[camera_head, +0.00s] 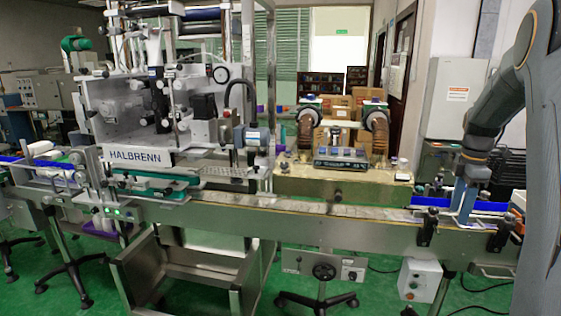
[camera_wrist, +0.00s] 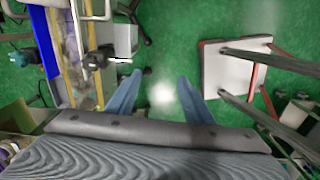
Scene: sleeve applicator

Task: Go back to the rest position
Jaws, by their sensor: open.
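My gripper (camera_head: 463,213) hangs from my arm at the right of the head view, in front of the right end of the conveyor in that picture. In the wrist view its two blue fingers (camera_wrist: 160,85) are spread apart. Only green floor shows between them, and nothing is held. The wrist view puts the fingers to the side of the conveyor (camera_wrist: 85,65), apart from it. The labelling machine (camera_head: 140,157), marked HALBRENN, stands over the conveyor at the left of the head view.
A grey control box (camera_wrist: 124,40) sits beside the conveyor near my gripper. A white-topped stand (camera_wrist: 235,75) with red and dark legs is right of my fingers. A blue belt section (camera_head: 430,202) lies at the conveyor's right end. Green floor (camera_head: 200,300) is open in front.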

